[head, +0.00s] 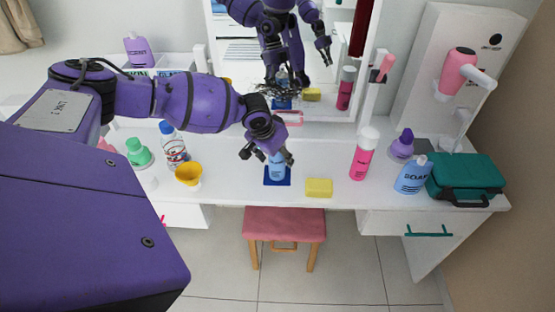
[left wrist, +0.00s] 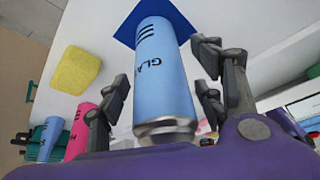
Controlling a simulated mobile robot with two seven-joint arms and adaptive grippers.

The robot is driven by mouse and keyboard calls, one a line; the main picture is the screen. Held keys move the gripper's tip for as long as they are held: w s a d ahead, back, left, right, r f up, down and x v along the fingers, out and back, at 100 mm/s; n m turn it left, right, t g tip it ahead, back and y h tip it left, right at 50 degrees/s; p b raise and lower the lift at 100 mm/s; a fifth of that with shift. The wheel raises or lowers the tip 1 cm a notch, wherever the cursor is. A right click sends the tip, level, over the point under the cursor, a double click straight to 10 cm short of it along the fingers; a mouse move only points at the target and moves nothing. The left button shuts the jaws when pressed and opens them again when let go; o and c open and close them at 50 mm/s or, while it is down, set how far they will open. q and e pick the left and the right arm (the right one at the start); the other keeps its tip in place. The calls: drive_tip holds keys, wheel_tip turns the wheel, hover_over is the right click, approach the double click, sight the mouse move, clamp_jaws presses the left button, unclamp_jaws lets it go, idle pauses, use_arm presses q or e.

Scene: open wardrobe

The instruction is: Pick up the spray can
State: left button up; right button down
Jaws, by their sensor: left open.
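A light blue can (head: 277,170) with dark lettering beginning "GLA" stands on a dark blue square mat (head: 276,183) on the white tabletop. My left gripper (head: 267,156) is at the can's upper part, with its fingers spread to either side. In the left wrist view the can (left wrist: 163,75) lies between the open fingers (left wrist: 163,72), and gaps show beside it. The gripper partly hides the can's top in the head view. A pink can (head: 361,160) with a white cap stands to the right. My right gripper is only seen as a possible reflection in the mirror.
A yellow sponge (head: 319,188) lies right of the mat, and a yellow cup (head: 189,175) stands left. A clear bottle (head: 174,150), a blue soap bottle (head: 412,176) and a teal case (head: 466,178) stand farther out. A mirror (head: 240,50) rises behind; a pink stool (head: 284,224) stands in front.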

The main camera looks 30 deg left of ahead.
use_arm(q)
drive_tip(key=c, duration=1.3)
drive_tip(key=shift+r, duration=0.1)
drive_tip(key=shift+c, duration=1.3)
